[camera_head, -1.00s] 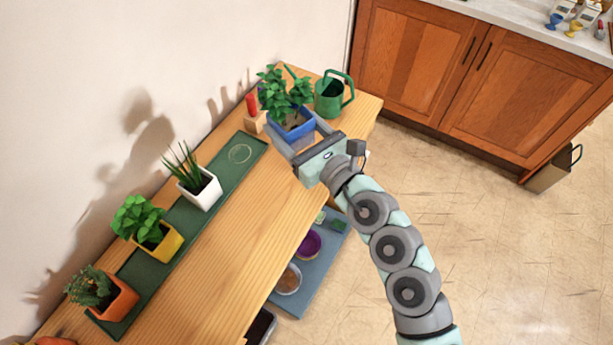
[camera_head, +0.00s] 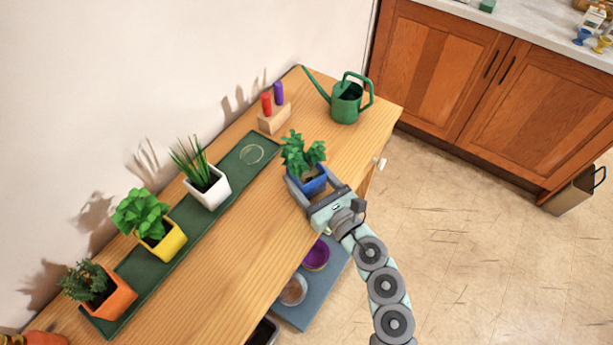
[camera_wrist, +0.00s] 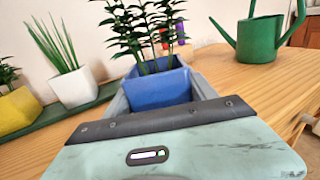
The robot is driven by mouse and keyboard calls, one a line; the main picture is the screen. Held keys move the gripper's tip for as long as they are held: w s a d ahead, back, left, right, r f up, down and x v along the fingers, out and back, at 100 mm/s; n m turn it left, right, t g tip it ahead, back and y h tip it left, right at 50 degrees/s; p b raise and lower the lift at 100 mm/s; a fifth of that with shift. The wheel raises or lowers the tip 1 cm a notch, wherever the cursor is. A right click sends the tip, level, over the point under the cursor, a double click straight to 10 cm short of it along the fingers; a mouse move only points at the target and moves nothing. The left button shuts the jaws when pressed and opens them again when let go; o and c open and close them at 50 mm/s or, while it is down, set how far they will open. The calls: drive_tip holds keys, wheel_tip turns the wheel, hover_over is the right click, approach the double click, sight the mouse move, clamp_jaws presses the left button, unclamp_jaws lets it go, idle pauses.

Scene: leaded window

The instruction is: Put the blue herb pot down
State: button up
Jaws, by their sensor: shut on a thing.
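The blue herb pot (camera_head: 314,187) with a leafy green plant is upright between the fingers of my gripper (camera_head: 306,179), near the front edge of the wooden table. The gripper is shut on it. The blue pot also shows in the wrist view (camera_wrist: 158,90), with grey fingers on both sides. I cannot tell whether its base touches the tabletop. The long green mat (camera_head: 180,240) has a pale ring (camera_head: 252,154) at its far end, bare and up-left of the pot.
White (camera_head: 211,190), yellow (camera_head: 165,243) and orange (camera_head: 115,299) herb pots stand on the mat. A wooden block (camera_head: 273,119) with red and purple pegs and a green watering can (camera_head: 346,103) stand behind. Bare wood lies between mat and front edge.

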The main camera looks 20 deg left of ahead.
drive_tip(key=shift+f, duration=0.3)
drive_tip(key=o, duration=1.8)
drive_tip(key=shift+r, duration=0.1)
